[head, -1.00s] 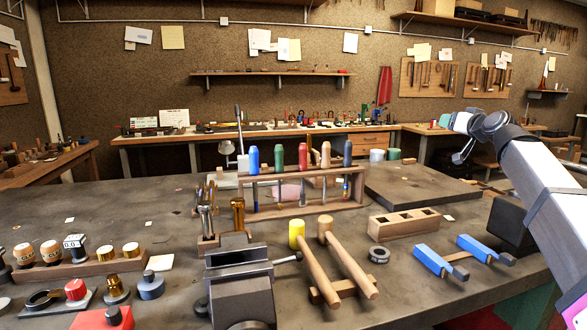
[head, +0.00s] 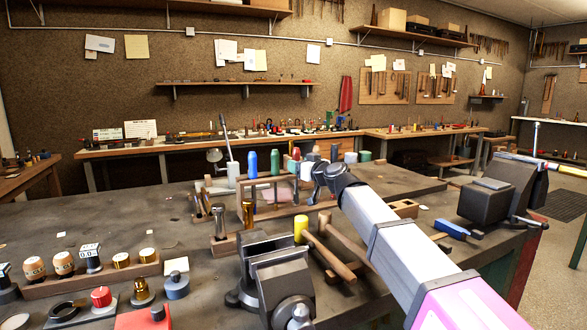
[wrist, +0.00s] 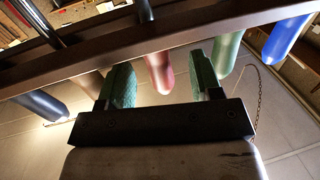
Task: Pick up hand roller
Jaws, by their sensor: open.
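The wooden tool rack (head: 228,241) stands on the bench with several upright handled tools; I cannot tell for sure which one is the hand roller. A blue handle (head: 252,163) and a green handle (head: 275,163) show clear of my arm. My gripper (head: 318,183) is at the rack's right part and hides some tools there. In the wrist view my gripper (wrist: 162,84) is open, its two green-padded fingers apart. A reddish handle (wrist: 160,76) shows between them, with no visible grip on it. The blue handle (wrist: 285,40) is at the upper right, a dark handle (wrist: 40,105) at the left.
A second vise (head: 497,195) is at the right. A wooden block (head: 403,208) and blue-handled tool (head: 452,229) lie right of my arm.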

